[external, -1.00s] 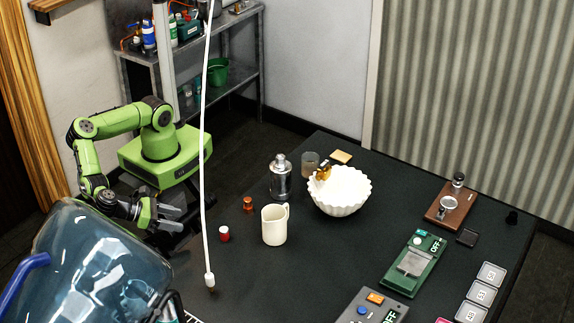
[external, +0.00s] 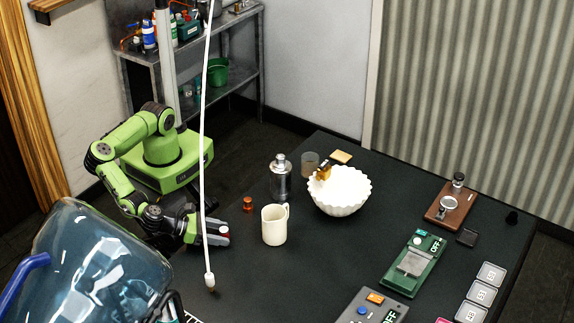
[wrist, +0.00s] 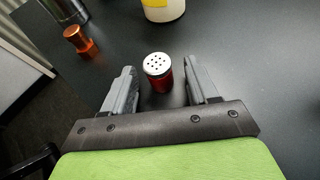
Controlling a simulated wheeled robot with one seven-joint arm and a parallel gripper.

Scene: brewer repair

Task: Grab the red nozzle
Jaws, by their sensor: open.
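The red nozzle (wrist: 158,72) is a small red cylinder with a pale, perforated top. It stands upright on the dark table between the open fingers of my gripper (wrist: 161,88) in the wrist view, with a gap on each side. In the external view my gripper (external: 216,233) is low at the table's left edge, and the red nozzle (external: 225,231) shows only partly between the fingers.
A small orange-copper piece (external: 248,204) stands behind the nozzle. A cream mug (external: 274,226) is to the right, and a metal shaker (external: 281,178) stands farther back. A white cable (external: 205,150) hangs in front of my arm in the external view.

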